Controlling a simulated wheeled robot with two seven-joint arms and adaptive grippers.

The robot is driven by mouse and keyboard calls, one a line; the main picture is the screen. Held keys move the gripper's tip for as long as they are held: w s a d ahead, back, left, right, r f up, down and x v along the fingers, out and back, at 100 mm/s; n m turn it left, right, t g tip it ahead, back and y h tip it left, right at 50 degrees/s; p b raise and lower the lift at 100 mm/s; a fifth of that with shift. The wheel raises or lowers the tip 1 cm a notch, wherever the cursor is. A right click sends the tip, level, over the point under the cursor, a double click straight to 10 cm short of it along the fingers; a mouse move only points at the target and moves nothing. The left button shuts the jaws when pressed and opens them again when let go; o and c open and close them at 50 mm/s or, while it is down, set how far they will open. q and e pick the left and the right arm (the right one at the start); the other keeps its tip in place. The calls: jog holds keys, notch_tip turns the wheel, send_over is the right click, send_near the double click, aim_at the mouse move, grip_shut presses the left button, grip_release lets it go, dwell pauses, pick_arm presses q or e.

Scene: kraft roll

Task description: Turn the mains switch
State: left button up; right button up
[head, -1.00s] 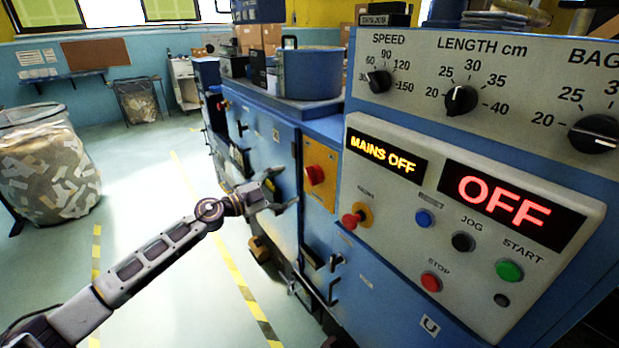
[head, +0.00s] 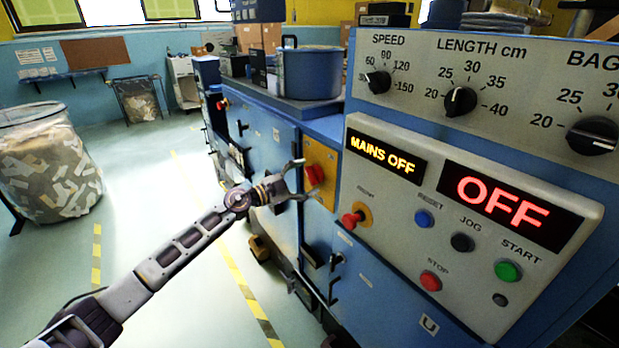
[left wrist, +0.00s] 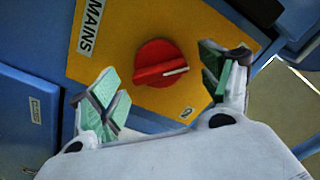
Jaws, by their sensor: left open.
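The mains switch (left wrist: 158,64) is a red rotary knob with a white pointer line, on a yellow plate (left wrist: 205,30) lettered MAINS. In the head view the red knob (head: 315,174) sits on the yellow plate (head: 322,155) on the blue machine's side. My left gripper (head: 303,178) is open, with its fingertips close to the knob. In the left wrist view the green-padded fingers of the left gripper (left wrist: 163,92) stand apart on either side of the knob; contact is not visible. The display (head: 381,158) reads MAINS OFF. My right gripper is not in view.
The control panel (head: 400,240) with an OFF display (head: 510,207), coloured buttons and a red emergency knob (head: 353,219) is right of the switch. A blue pot (head: 308,75) stands on the machine.

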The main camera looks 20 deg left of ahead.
aim_at(313, 175)
pick_arm(q)
jog(key=shift+x, duration=1.05)
jog(key=c, duration=1)
